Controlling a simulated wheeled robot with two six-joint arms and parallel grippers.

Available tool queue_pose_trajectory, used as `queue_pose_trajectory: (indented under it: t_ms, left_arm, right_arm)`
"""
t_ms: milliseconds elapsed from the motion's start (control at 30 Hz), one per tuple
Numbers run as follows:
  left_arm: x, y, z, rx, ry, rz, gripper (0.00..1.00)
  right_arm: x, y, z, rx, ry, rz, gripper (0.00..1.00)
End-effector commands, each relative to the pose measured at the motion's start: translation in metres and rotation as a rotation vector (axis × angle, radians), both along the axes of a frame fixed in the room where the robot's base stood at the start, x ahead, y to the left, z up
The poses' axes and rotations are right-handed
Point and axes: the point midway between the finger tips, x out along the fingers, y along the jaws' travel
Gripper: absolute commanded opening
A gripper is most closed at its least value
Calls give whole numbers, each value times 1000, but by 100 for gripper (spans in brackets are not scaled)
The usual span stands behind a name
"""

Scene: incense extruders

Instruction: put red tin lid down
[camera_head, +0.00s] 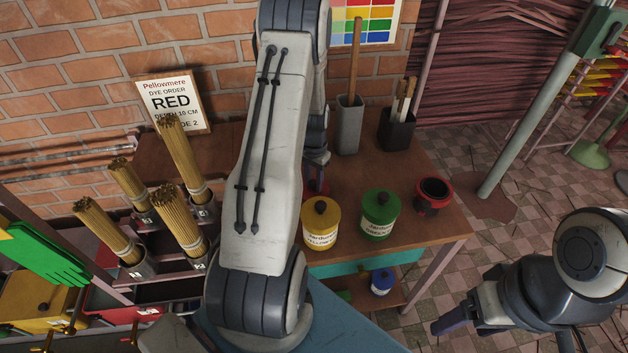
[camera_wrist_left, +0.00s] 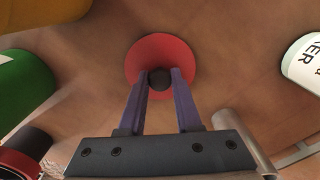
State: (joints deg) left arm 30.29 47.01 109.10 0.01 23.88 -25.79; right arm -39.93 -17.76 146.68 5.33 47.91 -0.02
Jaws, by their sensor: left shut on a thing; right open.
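The red tin lid (camera_wrist_left: 160,48) is a red disc with a black knob (camera_wrist_left: 159,79). My left gripper (camera_wrist_left: 160,75) is shut on the knob, with a purple finger on each side. The lid is flat against the brown tabletop or just above it; I cannot tell which. In the head view my left arm hides much of the lid (camera_head: 316,187) and part of my left gripper (camera_head: 318,158). The open red tin (camera_head: 433,196) stands lidless at the table's right, dark inside. My right gripper (camera_head: 452,322) is open and empty off the table's right side.
A grey holder (camera_head: 348,126) and a black holder (camera_head: 397,130) stand behind. Incense bundles (camera_head: 184,217) stand left. A blue tin (camera_head: 382,281) is on the lower shelf.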

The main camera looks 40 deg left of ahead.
Motion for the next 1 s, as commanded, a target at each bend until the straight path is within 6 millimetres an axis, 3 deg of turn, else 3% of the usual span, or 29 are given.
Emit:
queue_pose_trajectory:
  t_ms: [33, 100, 533, 1000]
  left_arm:
    - [0, 0, -1, 0, 0, 0, 40]
    - [0, 0, -1, 0, 0, 0, 63]
    - [1, 0, 9, 1, -3, 0, 63]
    - [1, 0, 101, 2, -4, 0, 63]
  right_arm:
    - [0, 0, -1, 0, 0, 0, 71]
    - [0, 0, 0, 0, 0, 0, 71]
    - [0, 0, 1, 0, 0, 0, 71]
    - [0, 0, -4, 0, 0, 0, 71]
